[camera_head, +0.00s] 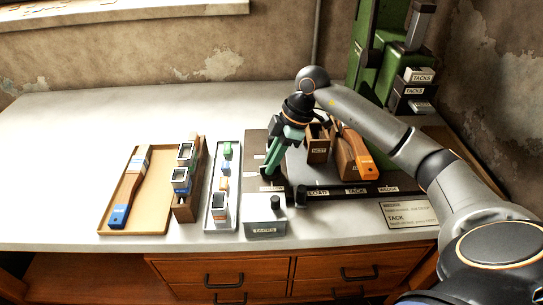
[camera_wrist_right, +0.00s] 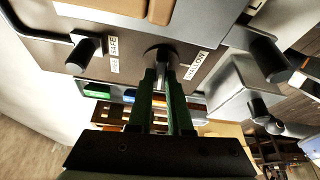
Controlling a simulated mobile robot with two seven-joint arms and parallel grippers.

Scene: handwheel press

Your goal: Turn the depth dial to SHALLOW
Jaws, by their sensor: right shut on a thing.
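My right gripper (camera_head: 270,172) reaches down onto the dark panel (camera_head: 255,150) at the left of the press. In the right wrist view its two green fingers (camera_wrist_right: 162,75) are closed around the depth dial (camera_wrist_right: 160,54), a dark round knob whose pointer is mostly covered by the fingers. A white SHALLOW label (camera_wrist_right: 196,65) lies on the panel just right of the dial. In the head view the dial is hidden behind the gripper. My left gripper is not in view.
A green press (camera_head: 375,60) stands at the back right. A wooden tray (camera_head: 150,205) holds a blue-ended tool. The back left of the table is clear.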

